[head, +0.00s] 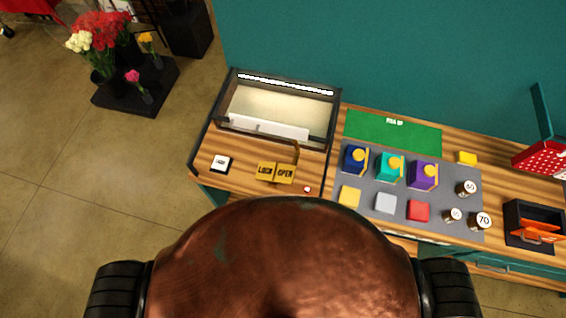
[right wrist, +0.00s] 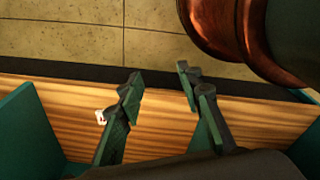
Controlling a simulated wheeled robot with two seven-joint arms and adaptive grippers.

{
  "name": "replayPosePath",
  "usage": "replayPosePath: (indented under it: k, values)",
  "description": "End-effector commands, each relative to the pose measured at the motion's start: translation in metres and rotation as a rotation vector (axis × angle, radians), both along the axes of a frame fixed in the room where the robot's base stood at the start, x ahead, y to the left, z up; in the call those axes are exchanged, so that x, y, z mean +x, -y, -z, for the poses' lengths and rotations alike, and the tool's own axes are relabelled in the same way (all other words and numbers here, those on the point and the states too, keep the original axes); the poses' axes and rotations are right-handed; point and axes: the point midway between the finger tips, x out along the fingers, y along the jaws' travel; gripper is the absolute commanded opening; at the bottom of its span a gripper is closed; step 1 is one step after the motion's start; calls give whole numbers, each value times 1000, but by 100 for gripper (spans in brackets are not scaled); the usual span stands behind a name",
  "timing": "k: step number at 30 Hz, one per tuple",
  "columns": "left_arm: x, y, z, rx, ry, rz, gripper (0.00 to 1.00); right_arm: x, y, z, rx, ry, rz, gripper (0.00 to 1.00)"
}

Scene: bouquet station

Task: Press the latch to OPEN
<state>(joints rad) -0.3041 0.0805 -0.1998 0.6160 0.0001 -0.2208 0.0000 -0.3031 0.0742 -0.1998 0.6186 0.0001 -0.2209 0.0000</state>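The latch (head: 275,172) is a pair of yellow plates lettered LOCK and OPEN, side by side on the wooden counter in the head view. The OPEN plate (head: 285,173) is on the right and the LOCK plate (head: 265,171) on the left. A thin brown bar stands just behind the OPEN plate. I cannot tell which side is pressed. My right gripper (right wrist: 158,78) shows only in the right wrist view, with its two dark green fingers apart and nothing between them, by a wooden edge. My left gripper is in neither view.
Behind the latch is a glass-fronted case (head: 275,107). A small red button (head: 307,189) is at the front right and a white card (head: 220,163) to the left. A grey mat (head: 370,212) with boxes and blocks lies to the right.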

Motion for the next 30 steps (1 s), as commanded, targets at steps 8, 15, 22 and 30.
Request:
replayPosePath:
  k: [8, 15, 22, 30]
  values:
    - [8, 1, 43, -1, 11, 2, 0, 5, 7, 42, -7, 7, -3, 12]
    - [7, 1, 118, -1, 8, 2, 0, 3, 9, 118, -9, 2, -4, 0]
    - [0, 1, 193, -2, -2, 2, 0, -4, 9, 193, -9, -8, -4, 0]
    - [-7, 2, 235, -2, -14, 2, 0, -10, 2, 235, -3, -18, -3, 0]
